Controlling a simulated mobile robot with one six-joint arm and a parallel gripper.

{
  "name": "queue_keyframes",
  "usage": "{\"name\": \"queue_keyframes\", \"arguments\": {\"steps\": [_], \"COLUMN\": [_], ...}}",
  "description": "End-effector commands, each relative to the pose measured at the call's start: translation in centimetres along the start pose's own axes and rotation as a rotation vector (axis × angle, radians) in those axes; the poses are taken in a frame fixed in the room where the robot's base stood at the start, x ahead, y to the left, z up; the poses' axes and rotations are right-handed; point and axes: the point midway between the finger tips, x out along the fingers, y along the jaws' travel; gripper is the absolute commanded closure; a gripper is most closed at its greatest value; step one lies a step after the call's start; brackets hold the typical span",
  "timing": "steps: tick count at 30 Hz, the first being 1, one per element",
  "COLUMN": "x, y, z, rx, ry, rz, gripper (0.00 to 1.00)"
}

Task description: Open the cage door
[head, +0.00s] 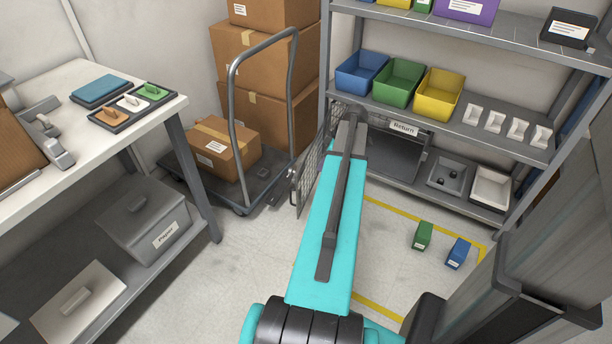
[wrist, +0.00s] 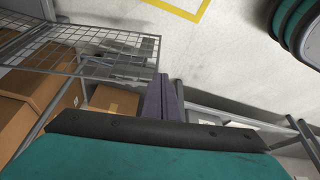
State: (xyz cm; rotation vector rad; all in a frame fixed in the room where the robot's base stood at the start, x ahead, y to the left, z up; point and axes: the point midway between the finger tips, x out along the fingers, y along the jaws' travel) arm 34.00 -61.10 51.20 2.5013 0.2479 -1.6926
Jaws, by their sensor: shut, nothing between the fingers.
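The cage door (head: 312,168) is a grey wire-mesh panel on the lower shelf, left of my arm in the head view. It stands swung out from the shelf front, with the bay labelled "Return" (head: 404,128) partly uncovered behind my arm. In the wrist view the mesh door (wrist: 85,50) reaches in from the left. My gripper (wrist: 164,80) is shut and empty, its fingers just beside the door's free end. I cannot tell whether they touch it. My arm hides the fingers in the head view.
A trolley (head: 243,208) with cardboard boxes (head: 222,147) stands close left of the door. A workbench (head: 75,90) is further left. Blue (head: 459,252) and green (head: 423,235) small boxes lie on the floor inside yellow lines, right of my arm. Shelf bins sit above.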

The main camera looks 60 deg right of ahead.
Motion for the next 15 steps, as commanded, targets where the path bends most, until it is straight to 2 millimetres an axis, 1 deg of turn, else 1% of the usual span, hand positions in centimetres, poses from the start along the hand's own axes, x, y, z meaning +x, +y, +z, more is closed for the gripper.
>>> {"name": "queue_keyframes", "arguments": {"steps": [5,8,11,15], "x": [0.8,1.6,2.7,4.7], "y": [0.0,0.0,0.0,0.0], "z": [0.0,0.0,0.0,0.0], "rx": [0.0,0.0,0.0,0.0], "ry": [0.0,0.0,0.0,0.0], "rz": [-0.001,-0.002,-0.002,-0.003], "gripper": [1.0,1.0,1.0,1.0]}}
